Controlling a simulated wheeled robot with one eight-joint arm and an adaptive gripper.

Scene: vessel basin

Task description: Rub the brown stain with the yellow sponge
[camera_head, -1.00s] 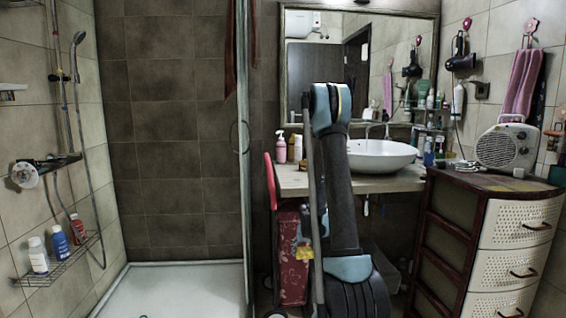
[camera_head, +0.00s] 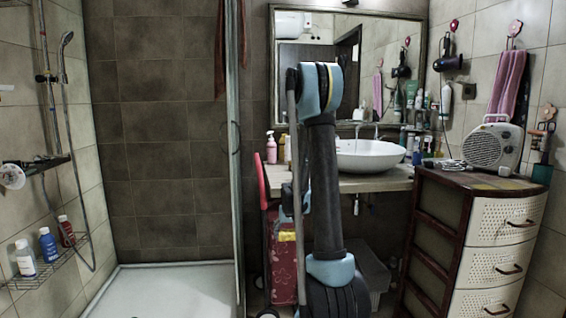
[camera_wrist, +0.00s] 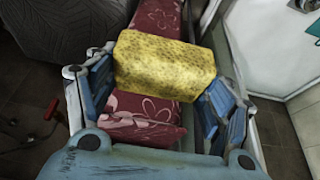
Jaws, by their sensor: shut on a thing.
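The yellow sponge (camera_wrist: 165,66) is a speckled block in the wrist view, between the blue pads of my gripper (camera_wrist: 160,88). My gripper is shut on it, one finger at each side. In the head view a small yellow part of the sponge (camera_head: 289,237) shows beside my arm, in front of the red patterned item. My arm hides most of the gripper there. I cannot make out a brown stain in either view. The white basin (camera_head: 372,153) sits on the counter behind my arm; its inside is barely visible.
The counter (camera_head: 370,184) holds bottles and the basin under a mirror (camera_head: 375,70). A red flowered item (camera_head: 283,270) stands below it, left of my arm. A drawer cabinet (camera_head: 505,240) with a heater (camera_head: 492,147) is at right. The shower glass edge (camera_head: 236,150) is at left.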

